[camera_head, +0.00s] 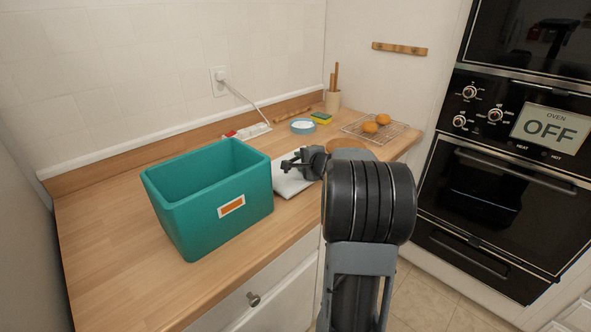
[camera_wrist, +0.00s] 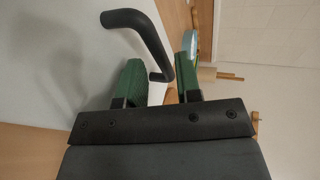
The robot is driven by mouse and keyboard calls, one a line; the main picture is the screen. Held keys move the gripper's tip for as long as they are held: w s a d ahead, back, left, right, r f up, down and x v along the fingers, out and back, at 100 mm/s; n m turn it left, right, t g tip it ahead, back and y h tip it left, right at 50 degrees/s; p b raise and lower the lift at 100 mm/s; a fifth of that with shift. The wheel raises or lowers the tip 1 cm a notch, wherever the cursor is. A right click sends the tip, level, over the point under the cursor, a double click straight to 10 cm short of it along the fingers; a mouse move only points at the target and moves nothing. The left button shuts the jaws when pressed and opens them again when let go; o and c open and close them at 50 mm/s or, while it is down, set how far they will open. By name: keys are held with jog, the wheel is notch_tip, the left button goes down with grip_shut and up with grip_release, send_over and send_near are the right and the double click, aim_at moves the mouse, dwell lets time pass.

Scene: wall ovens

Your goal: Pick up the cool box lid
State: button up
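The cool box lid (camera_head: 294,184) is a pale flat slab lying on the counter, just right of the open teal cool box (camera_head: 228,229). In the wrist view the pale lid (camera_wrist: 55,60) fills the left side, and its black bent handle (camera_wrist: 146,31) rises from it. My gripper (camera_head: 290,164) is over the lid, partly hiding it. In the wrist view my gripper (camera_wrist: 160,64) has its two green-padded fingers apart, with part of the handle between them. I cannot tell whether a finger touches the handle.
A wooden counter (camera_head: 120,255) runs along the tiled wall. Behind the lid are a power strip (camera_head: 248,131), a blue bowl (camera_head: 303,126), a sponge (camera_head: 321,117), a utensil pot (camera_head: 332,103) and a wire rack (camera_head: 360,130) with round brown food. Wall ovens (camera_head: 500,180) stand at right.

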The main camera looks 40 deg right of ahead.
jog(key=shift+w+f, duration=0.25)
jog(key=shift+w, duration=0.45)
grip_shut()
